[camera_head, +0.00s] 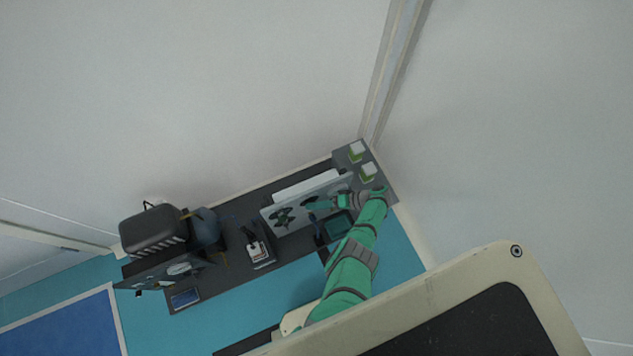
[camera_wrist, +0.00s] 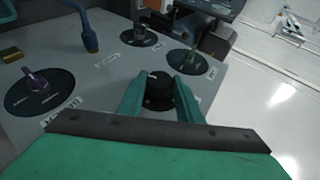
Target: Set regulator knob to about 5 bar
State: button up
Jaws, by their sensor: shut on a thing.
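A black round knob (camera_wrist: 158,91) with a small white mark on top sits on a light grey panel (camera_wrist: 100,85) in the wrist view. My gripper (camera_wrist: 160,97) is shut on this knob, with one green finger on each side. Its scale and label cannot be read, so I cannot tell its setting. In the head view my gripper (camera_head: 342,201) is at the right end of the upright panel (camera_head: 303,208); the held knob is too small to make out there.
The panel also bears a purple-handled knob (camera_wrist: 37,81) on a black disc, and two more discs with handles (camera_wrist: 140,34) and (camera_wrist: 188,62). A blue hose (camera_wrist: 88,35) rises left. In the head view, a dark tank-like unit (camera_head: 153,230) stands at the bench's left.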

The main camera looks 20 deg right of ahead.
dwell(0.8)
jog(key=o, duration=1)
jog(key=shift+o, duration=0.2)
jog(key=v, duration=1)
jog(key=shift+s+d, duration=0.15)
jog(key=shift+d, duration=0.3)
